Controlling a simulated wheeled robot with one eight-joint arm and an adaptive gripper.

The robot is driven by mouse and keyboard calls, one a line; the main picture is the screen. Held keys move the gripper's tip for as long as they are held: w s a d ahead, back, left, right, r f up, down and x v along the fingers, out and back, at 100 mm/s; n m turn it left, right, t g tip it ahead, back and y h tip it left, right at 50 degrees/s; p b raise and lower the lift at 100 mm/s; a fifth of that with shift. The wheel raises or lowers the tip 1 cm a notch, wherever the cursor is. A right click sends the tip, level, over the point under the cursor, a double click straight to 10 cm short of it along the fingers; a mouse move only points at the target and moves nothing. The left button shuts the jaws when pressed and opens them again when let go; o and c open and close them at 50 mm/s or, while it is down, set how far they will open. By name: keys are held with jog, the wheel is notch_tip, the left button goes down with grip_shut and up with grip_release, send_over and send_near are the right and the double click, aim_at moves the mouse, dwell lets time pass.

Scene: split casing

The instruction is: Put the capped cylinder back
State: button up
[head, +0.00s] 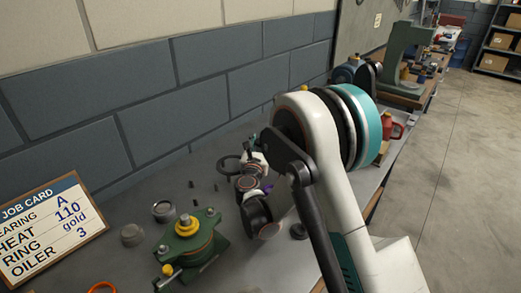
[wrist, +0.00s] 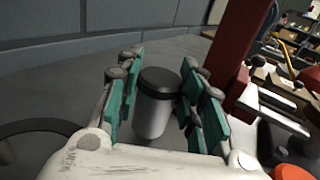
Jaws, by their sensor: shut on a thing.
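The capped cylinder (wrist: 154,115) has a light grey body and a black cap. In the wrist view it stands upright between the teal finger pads of my gripper (wrist: 160,76), which is shut on it. In the head view my arm covers much of the bench, and I cannot make out the cylinder there.
A green casing part (head: 188,243) with yellow knobs sits on the grey bench near a job card (head: 48,228). Small metal cups (head: 164,211) lie beside it. In the wrist view a dark red post (wrist: 238,50) rises close right of the fingers.

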aim_at(260, 149)
jog(key=shift+f, duration=0.6)
jog(key=shift+f, duration=0.1)
jog(key=o, duration=1.2)
jog(key=shift+c, duration=0.2)
jog(key=shift+s, duration=0.25)
jog(key=shift+s+a+p, duration=0.2)
jog(key=shift+s+p, duration=0.35)
jog(key=shift+s, duration=1.2)
jog(key=shift+s+a+p, duration=0.2)
jog(key=shift+s+p, duration=0.3)
jog(key=shift+s, duration=1.25)
